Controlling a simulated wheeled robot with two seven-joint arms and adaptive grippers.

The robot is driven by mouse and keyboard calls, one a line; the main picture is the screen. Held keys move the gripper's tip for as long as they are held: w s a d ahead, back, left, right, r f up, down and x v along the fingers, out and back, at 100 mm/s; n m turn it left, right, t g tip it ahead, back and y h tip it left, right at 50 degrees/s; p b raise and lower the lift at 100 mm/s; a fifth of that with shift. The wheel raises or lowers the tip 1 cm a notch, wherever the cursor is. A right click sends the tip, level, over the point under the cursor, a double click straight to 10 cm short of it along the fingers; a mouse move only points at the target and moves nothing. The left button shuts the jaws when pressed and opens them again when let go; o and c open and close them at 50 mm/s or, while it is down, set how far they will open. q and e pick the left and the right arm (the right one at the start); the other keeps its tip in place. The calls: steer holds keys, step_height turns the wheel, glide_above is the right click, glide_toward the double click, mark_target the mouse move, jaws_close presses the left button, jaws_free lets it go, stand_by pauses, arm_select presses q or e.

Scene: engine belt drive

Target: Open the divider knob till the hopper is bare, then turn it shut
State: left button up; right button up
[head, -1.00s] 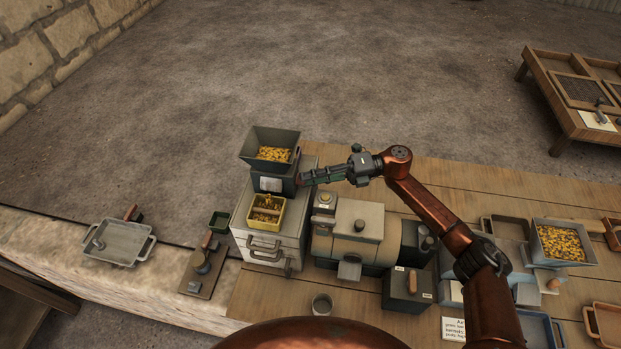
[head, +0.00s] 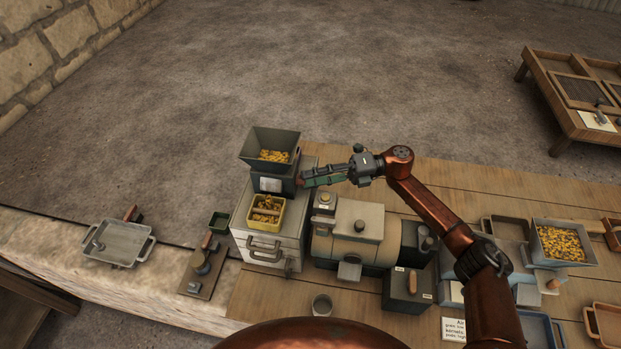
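The grey-green hopper (head: 258,141) stands on top of the divider body (head: 270,182) and holds a small heap of yellow-brown pieces (head: 273,156). A yellow two-part tray (head: 283,222) below it also holds such pieces. My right gripper (head: 305,181) reaches in from the right, its fingertips at the right side of the divider body. The knob there is mostly hidden by the fingers, so I cannot tell its angle or whether the fingers are closed on it. My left gripper is not in view.
The divider stands on a light cabinet (head: 240,225) with handles. A beige drum machine (head: 345,225) is close to its right, under my arm. A small green box (head: 219,222) and a grey tray (head: 120,242) lie left. A full tray of pieces (head: 563,258) stands far right.

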steer(key=f+v, duration=0.1)
steer(key=v, duration=1)
steer(key=shift+d+r, duration=0.2)
steer(key=shift+r, duration=0.2)
